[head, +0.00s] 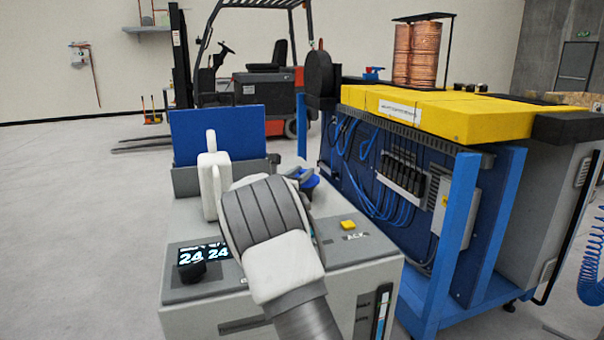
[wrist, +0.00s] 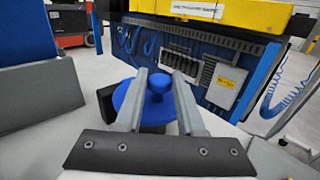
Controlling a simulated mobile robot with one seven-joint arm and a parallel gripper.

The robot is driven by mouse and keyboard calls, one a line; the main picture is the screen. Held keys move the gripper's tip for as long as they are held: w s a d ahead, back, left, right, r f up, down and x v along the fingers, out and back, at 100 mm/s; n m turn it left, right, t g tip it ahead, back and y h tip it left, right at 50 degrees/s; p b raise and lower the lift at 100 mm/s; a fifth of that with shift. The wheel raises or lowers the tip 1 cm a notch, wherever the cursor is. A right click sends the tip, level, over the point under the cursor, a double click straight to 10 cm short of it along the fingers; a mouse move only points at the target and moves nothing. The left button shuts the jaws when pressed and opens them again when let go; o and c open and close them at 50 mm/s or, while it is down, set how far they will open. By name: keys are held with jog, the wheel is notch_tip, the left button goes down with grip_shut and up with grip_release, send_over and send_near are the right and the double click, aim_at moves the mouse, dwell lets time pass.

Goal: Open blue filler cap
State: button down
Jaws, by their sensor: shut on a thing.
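The blue filler cap (wrist: 158,92) is round with a raised knob in its middle. It sits upright between the two fingers of my gripper (wrist: 160,90) in the wrist view. The fingers are shut on the cap, one on each side. In the head view a small part of the blue cap (head: 309,180) shows just past my wrist, above the grey machine (head: 345,262). My arm covers most of the gripper and the cap there.
The machine's top carries a lit display (head: 203,252), a black knob and a yellow button (head: 348,225). A blue panel (head: 218,132) stands behind it. A blue-framed bench (head: 452,245) with a yellow top and hoses is close on the right. A forklift (head: 262,80) stands behind. Open floor lies left.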

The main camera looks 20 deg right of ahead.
jog(key=shift+r+p, duration=0.2)
jog(key=shift+p, duration=0.3)
dwell(0.4)
jog(key=p, duration=0.2)
jog(key=r+p, duration=0.1)
jog(key=p, duration=0.2)
jog(key=shift+w+r+n+g+y, duration=0.15)
jog(key=shift+w+n+g+y, duration=0.15)
jog(key=shift+n, duration=0.1)
jog(key=w+r+n+g+p, duration=0.1)
jog(key=p, duration=0.7)
jog(key=r+n+g+y+p, duration=0.1)
jog(key=p, duration=0.7)
jog(key=shift+w+r, duration=0.15)
jog(key=shift+w, duration=0.2)
jog(key=g+p, duration=0.1)
jog(key=p, duration=0.2)
jog(key=w+n+y+p, duration=0.1)
jog(key=p, duration=0.2)
jog(key=shift+w+r+g, duration=0.1)
jog(key=shift+r+g, duration=0.2)
jog(key=shift+g, duration=0.1)
jog(key=w+n+g+p, duration=0.1)
jog(key=p, duration=0.2)
jog(key=shift+w+p, duration=0.1)
jog(key=shift+p, duration=0.2)
jog(key=shift+w+g, duration=0.15)
jog(key=shift+g, duration=0.15)
